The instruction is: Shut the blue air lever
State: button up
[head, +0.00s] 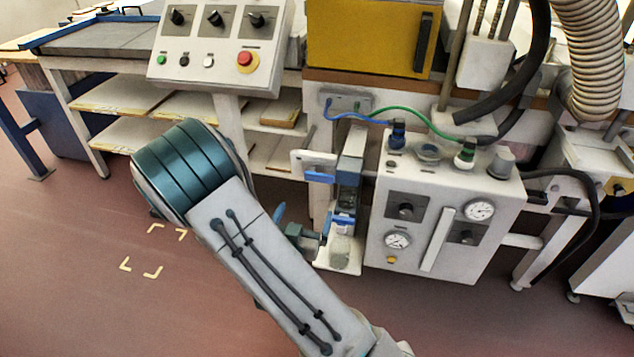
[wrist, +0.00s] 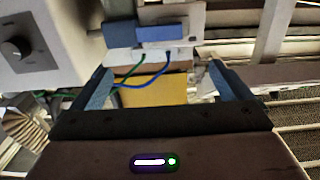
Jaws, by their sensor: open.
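A blue bar (head: 320,177), which I take for the air lever, lies roughly level below a small white plate (head: 312,160), left of the control box. In the wrist view a blue block (wrist: 163,34) on a white plate shows beyond the fingertips; it looks like the same part. My gripper (wrist: 158,68) is open, its two blue fingers wide apart with nothing held between them. The blue block is ahead of the gap, and I see no contact. In the head view my arm and nearby parts make the fingers hard to tell apart.
The white control box (head: 451,225) with gauges and knobs stands close on the right. Blue and green hoses (head: 427,120) run to its top. A yellow housing (head: 372,38) is above. A button panel (head: 215,45) and shelves are on the left. The floor (head: 90,260) there is clear.

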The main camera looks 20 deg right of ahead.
aim_at(318, 177)
jog(key=b+x, duration=0.3)
jog(key=x, duration=1)
jog(key=shift+d, duration=0.15)
jog(key=c, duration=1.4)
jog(key=shift+w, duration=0.1)
